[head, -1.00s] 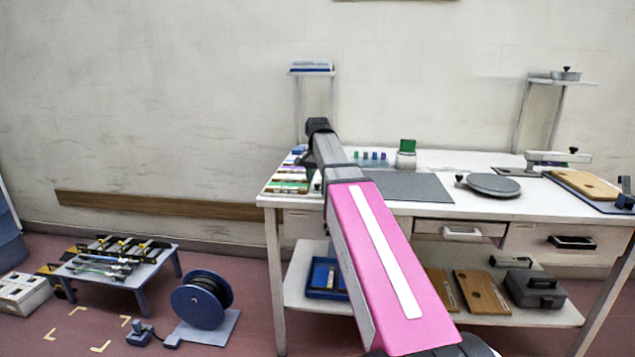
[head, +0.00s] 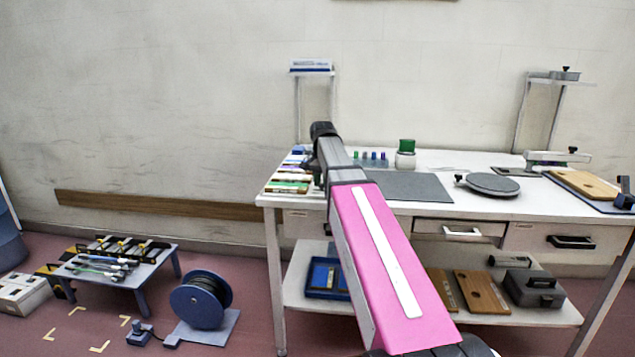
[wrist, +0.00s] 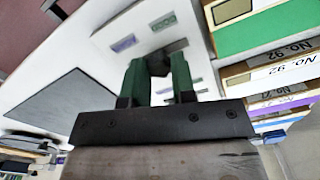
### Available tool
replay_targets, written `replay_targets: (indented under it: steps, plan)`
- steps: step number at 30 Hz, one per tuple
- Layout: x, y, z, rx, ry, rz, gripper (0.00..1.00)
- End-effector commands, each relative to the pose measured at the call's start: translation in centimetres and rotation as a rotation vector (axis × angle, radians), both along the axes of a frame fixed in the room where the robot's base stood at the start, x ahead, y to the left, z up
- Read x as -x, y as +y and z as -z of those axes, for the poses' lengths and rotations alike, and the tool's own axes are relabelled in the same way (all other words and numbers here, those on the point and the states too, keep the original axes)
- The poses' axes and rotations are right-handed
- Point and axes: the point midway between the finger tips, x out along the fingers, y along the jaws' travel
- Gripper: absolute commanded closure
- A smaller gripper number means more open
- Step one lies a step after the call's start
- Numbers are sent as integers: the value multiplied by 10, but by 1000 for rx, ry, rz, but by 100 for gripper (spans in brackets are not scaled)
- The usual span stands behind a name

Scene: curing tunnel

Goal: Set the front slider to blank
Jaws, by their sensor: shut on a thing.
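In the wrist view, my gripper (wrist: 161,66) has two green fingers closed around a small dark slider knob (wrist: 172,47) on a pale panel (wrist: 97,58). The fingers hide most of the knob and its slot. In the head view, my arm reaches over the left end of the white bench (head: 440,208), and the arm hides the panel and most of the gripper.
Several labelled blocks with coloured faces (wrist: 265,33) stand close on the right in the wrist view. They lie at the bench's left end (head: 288,187) in the head view. A dark grey mat (head: 410,187), a green-topped jar (head: 405,152) and small coloured pegs stand to the right.

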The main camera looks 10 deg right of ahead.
Motion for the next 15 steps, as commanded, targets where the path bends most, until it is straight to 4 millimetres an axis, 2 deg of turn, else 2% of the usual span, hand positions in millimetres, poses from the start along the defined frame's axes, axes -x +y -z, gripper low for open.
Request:
replay_targets:
  steps: [8, 9, 11, 15]
  plan:
    - [1, -5, 0, 0, 0, 1, 100]
    - [2, -5, 0, 0, 0, 1, 69]
    - [2, -4, 0, 0, 0, 1, 50]
    - [1, -5, 0, 0, 0, 0, 50]
